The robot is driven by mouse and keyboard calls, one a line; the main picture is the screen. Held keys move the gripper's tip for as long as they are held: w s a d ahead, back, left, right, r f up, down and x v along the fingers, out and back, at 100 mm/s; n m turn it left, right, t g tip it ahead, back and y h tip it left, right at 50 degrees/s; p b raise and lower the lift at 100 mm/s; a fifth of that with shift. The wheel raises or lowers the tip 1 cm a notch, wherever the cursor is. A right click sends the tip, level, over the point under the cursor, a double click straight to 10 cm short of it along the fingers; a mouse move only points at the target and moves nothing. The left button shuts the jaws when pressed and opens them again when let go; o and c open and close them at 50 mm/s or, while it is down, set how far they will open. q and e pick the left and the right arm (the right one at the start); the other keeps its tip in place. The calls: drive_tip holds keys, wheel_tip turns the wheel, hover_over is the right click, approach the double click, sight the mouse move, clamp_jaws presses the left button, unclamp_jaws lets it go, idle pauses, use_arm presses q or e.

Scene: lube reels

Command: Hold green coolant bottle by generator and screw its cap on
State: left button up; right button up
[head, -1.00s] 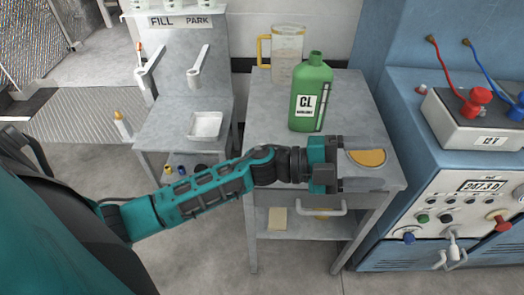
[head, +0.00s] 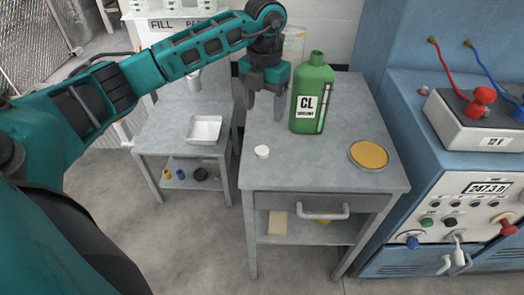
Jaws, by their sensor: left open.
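The green coolant bottle (head: 312,95), labelled CL, stands upright on the grey table (head: 325,170) beside the blue generator (head: 430,180). Its neck is open, with no cap on it. A small white cap (head: 262,151) lies on the table, left of and nearer than the bottle. My left gripper (head: 265,108) points down, open and empty, just left of the bottle and above and behind the cap. Its fingers are apart from the bottle as far as I can tell. My right gripper is not in view.
A round tan-topped dish (head: 369,155) sits at the table's right. A clear jug (head: 293,45) behind the bottle is mostly hidden by my gripper. A drawer handle (head: 322,212) juts from the table front. A white tray (head: 205,129) sits on the lower left stand.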

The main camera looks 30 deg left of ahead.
use_arm(q)
hover_over(263, 149)
wheel_tip(263, 149, down, 8)
drive_tip(key=shift+w+d+r, duration=0.1)
drive_tip(key=shift+r, duration=0.05)
idle(0.3)
drive_tip(key=shift+f, duration=2.6)
drive_tip(key=c, duration=1.1)
drive_tip(key=shift+r, duration=0.1)
